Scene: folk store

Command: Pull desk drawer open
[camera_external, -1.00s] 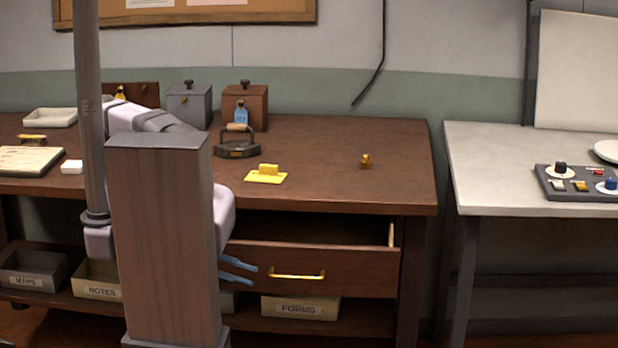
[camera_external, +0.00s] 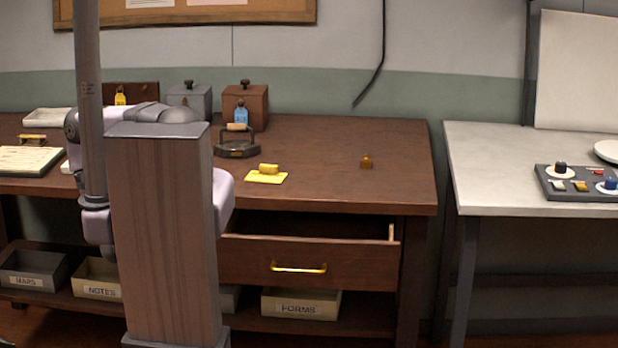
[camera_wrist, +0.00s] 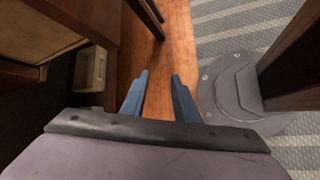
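The desk drawer (camera_external: 249,262) has a dark wood front and a brass bar handle (camera_external: 299,268). It stands pulled out from under the desk top (camera_external: 330,180), with its open inside showing above the front. In the external view my gripper is hidden behind the wooden post. In the wrist view my gripper (camera_wrist: 159,90) shows two blue fingers spread apart with nothing between them. They point down towards the wooden floor, apart from the handle.
A bin labelled FORMS (camera_external: 300,303) sits on the low shelf under the drawer. A flat iron (camera_external: 237,149), a yellow block on a card (camera_external: 267,175) and a small brass piece (camera_external: 367,162) stand on the desk. A grey table (camera_external: 500,190) stands to the right.

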